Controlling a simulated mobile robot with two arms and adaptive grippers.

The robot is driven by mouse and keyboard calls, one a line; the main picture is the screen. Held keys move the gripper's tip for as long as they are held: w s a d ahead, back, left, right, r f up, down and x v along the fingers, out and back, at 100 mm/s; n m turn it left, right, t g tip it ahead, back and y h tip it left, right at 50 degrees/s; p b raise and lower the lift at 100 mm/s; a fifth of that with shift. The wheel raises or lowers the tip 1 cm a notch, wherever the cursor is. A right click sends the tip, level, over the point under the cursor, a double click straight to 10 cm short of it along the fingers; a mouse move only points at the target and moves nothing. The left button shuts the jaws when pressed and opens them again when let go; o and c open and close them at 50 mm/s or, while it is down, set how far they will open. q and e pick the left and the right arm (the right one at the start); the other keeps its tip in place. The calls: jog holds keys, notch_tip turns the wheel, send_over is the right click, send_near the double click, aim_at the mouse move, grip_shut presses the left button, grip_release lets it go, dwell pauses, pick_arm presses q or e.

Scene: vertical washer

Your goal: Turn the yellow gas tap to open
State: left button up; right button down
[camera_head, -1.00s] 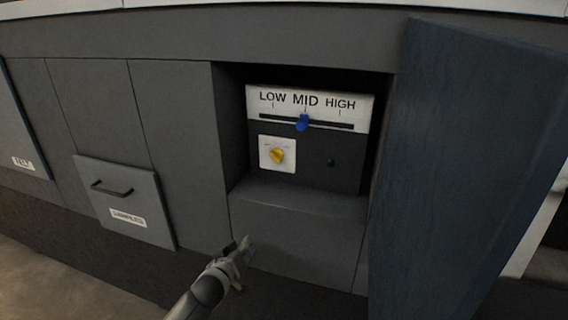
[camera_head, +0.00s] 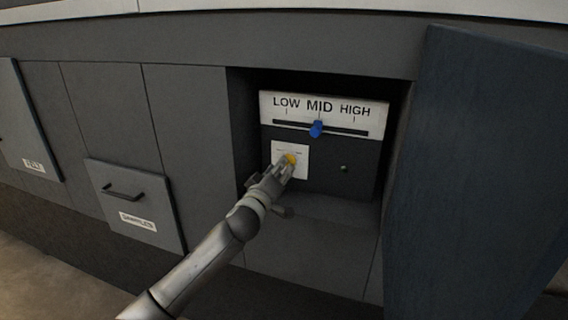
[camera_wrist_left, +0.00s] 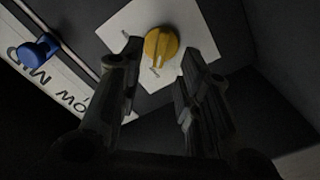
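The yellow gas tap (camera_head: 291,159) is a round knob on a white square plate (camera_head: 303,171), set in the recessed control panel. In the left wrist view the yellow tap (camera_wrist_left: 161,47) lies just beyond and between my fingertips, with a small gap visible to each side. My left gripper (camera_head: 283,168) reaches into the recess in front of the tap and partly covers it. In the left wrist view my left gripper (camera_wrist_left: 160,65) is open, its fingers on either side of the tap. Contact cannot be told. My right gripper is not in view.
A blue slider (camera_head: 316,129) stands near MID on the LOW-MID-HIGH scale above the tap. A small green light (camera_head: 344,169) shows on the panel. The dark blue open door (camera_head: 480,170) flanks the recess at right. A drawer with a handle (camera_head: 135,205) is at left.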

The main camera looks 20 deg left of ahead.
pick_arm(q)
jog(key=shift+w+d, duration=0.1)
jog(key=shift+w, duration=1.75)
grip_shut()
